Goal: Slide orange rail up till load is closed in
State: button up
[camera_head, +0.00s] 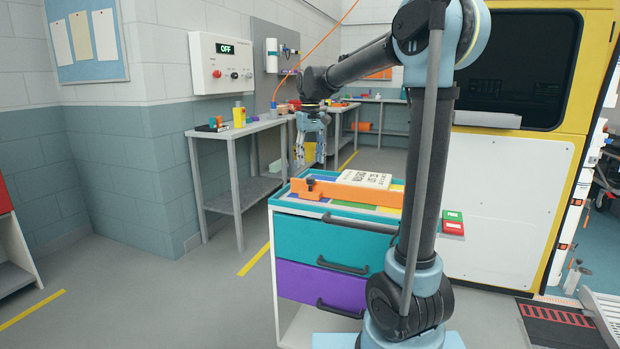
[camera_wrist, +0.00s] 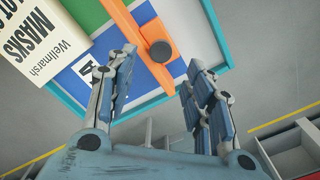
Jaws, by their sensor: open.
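The orange rail (camera_head: 357,192) lies across the top of the teal and purple drawer cart (camera_head: 330,241). It has a dark round knob near its left end, and the knob shows clearly in the wrist view (camera_wrist: 161,52). A white box (camera_head: 362,179) labelled MASKS, the load, lies on the cart top behind the rail; in the wrist view it is at the upper left (camera_wrist: 32,38). My gripper (camera_head: 311,160) is open and empty, above the cart's left back corner. Its fingers point down, apart from the rail and knob.
A grey workbench (camera_head: 237,130) with small items stands behind left, under a control box (camera_head: 221,63) reading OFF. A yellow-framed vehicle (camera_head: 509,187) stands to the right. The floor left of the cart is clear.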

aim_at(311, 178)
notch_tip(311, 178, down, 7)
jog(key=shift+f, duration=0.15)
jog(key=shift+c, duration=0.6)
grip_shut()
